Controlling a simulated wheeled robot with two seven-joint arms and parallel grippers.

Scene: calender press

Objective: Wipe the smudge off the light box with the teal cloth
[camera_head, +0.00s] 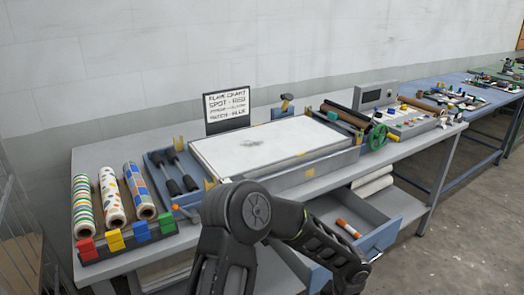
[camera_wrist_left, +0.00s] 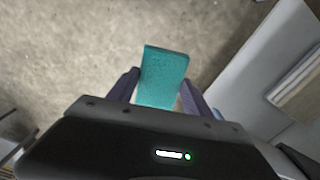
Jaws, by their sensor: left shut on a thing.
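The light box (camera_head: 290,139) is a wide white panel on the bench, in the middle of the head view. A faint greyish smudge (camera_head: 250,143) shows on its top, left of the middle. In the left wrist view my left gripper (camera_wrist_left: 160,90) is shut on the teal cloth (camera_wrist_left: 163,75), a small folded block standing out between the fingers. The floor lies below it, and it is clear of the light box. The cloth and the left fingertips do not show in the head view. My right gripper is in neither view.
A drawer (camera_head: 372,228) stands open at the bench front, holding an orange-and-white tube (camera_head: 348,228). Patterned rolls (camera_head: 112,195) and coloured blocks (camera_head: 115,240) are at the left. A tool tray (camera_head: 160,170) borders the light box. A green handwheel (camera_head: 377,137) stands at its right.

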